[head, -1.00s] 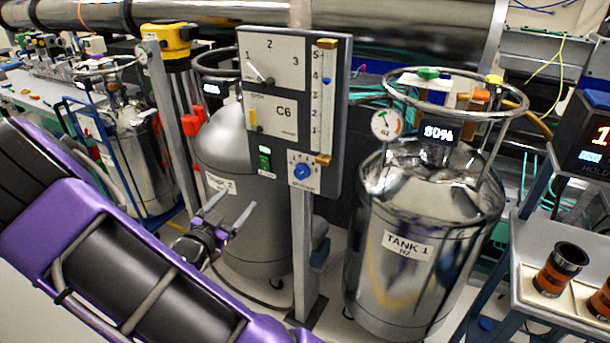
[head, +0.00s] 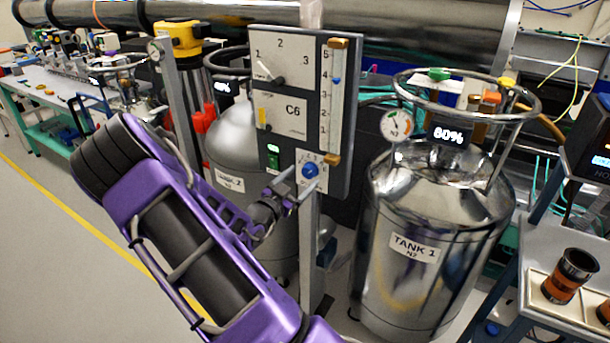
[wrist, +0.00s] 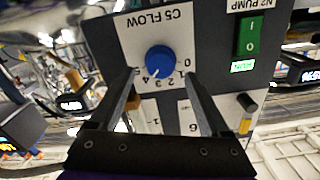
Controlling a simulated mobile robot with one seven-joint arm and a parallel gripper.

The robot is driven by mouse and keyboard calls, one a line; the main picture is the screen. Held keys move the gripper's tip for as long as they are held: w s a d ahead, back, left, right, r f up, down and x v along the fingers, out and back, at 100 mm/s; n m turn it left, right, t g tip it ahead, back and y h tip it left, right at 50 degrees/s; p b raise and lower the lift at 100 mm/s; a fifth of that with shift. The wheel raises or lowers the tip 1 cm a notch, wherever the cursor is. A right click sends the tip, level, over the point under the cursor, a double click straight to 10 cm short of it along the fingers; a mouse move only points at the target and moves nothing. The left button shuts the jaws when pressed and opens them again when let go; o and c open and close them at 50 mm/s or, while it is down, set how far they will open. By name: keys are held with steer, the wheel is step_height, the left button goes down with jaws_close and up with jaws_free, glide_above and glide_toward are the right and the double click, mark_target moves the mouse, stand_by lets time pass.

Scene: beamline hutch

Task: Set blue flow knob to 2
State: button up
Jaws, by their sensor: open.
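The blue flow knob (head: 310,170) is on a white dial plate at the lower right of the grey panel (head: 341,100). The wrist view shows the knob (wrist: 160,60) upside down under the label C5 FLOW, with numbers around it. A pale mark on the knob seems to lie near 3 or 4; I cannot read it surely. My gripper (head: 294,184) is open and empty, just below and left of the knob in the head view. In the wrist view its fingers (wrist: 158,78) stand either side of the lower dial. I cannot tell the remaining gap in depth.
A green N2 PUMP switch (wrist: 249,36) sits beside the dial. Tank 1 (head: 425,250) stands right of the panel post, and tank 2 (head: 232,150) stands behind my arm.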

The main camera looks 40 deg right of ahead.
mark_target(309, 171)
steer(key=shift+x, duration=1.35)
jaws_close()
